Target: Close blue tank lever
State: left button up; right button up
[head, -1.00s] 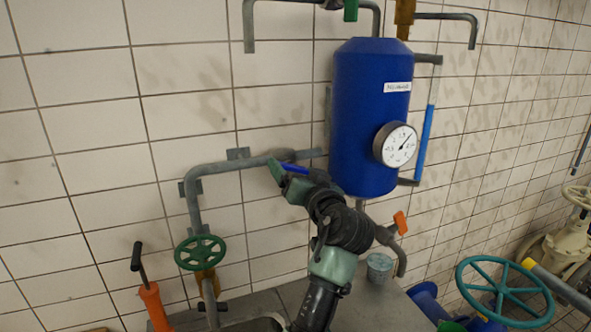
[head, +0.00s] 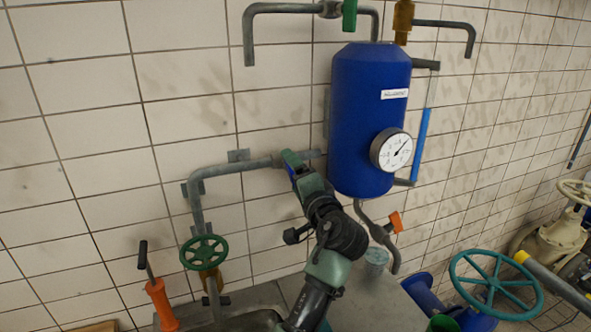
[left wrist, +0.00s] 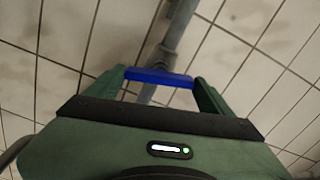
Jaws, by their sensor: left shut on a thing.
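The blue tank (head: 368,125) hangs on the tiled wall, with a round gauge on its front. A grey pipe (head: 225,169) runs into its left side. A blue lever (left wrist: 158,77) sits on this pipe, lying across it between my fingers in the left wrist view. My left gripper (head: 291,159) is at the pipe just left of the tank, shut on the lever. In the head view the gripper hides most of the lever. My right gripper is not in view.
A green handwheel (head: 203,252) and an orange-handled tool (head: 160,303) are at lower left. An orange lever (head: 396,222) is below the tank. A large teal wheel (head: 496,284) stands at lower right. The wall left of the pipe is clear.

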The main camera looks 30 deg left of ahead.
pick_arm(q)
jog(key=shift+a+r+m, duration=0.2)
jog(key=shift+r+m, duration=0.05)
jog(key=shift+m, duration=0.85)
jog(key=shift+r, duration=0.1)
